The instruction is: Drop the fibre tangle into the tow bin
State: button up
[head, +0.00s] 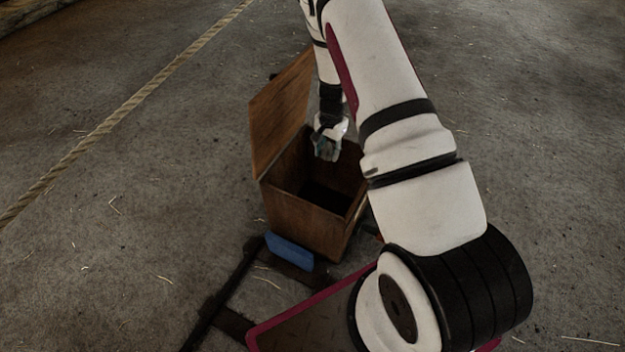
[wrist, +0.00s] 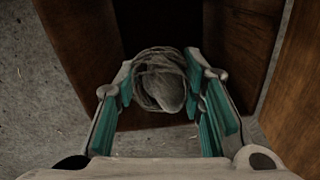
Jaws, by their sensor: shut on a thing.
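The tow bin (head: 308,224) is a brown wooden box on the floor with its lid (head: 283,110) standing open at the left in the head view. Its inside is dark. My gripper (head: 327,146) is over the bin's opening, pointing down. In the wrist view my gripper (wrist: 161,88) is shut on the fibre tangle (wrist: 160,80), a rounded grey-brown bundle of strands between the teal finger pads. The bin's walls (wrist: 95,50) show around and beyond the tangle. In the head view the tangle cannot be made out, and my arm hides part of the bin's right side.
A long rope (head: 130,103) stretches diagonally across the floor at the left. A blue block-like thing (head: 289,251) is in front of the bin. The concrete floor (head: 560,150) to the right is clear apart from scattered straw bits.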

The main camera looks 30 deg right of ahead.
jog(key=shift+w+d+f, duration=0.1)
jog(key=shift+d+f, duration=0.15)
jog(key=shift+f, duration=0.2)
jog(key=shift+f+b, duration=1.95)
jog(key=shift+f, duration=0.85)
jog(key=o, duration=1)
jog(key=shift+c, duration=0.2)
jog(key=r, duration=1.2)
jog(key=shift+s+d, duration=0.1)
jog(key=shift+s, duration=0.1)
jog(key=shift+s, duration=0.1)
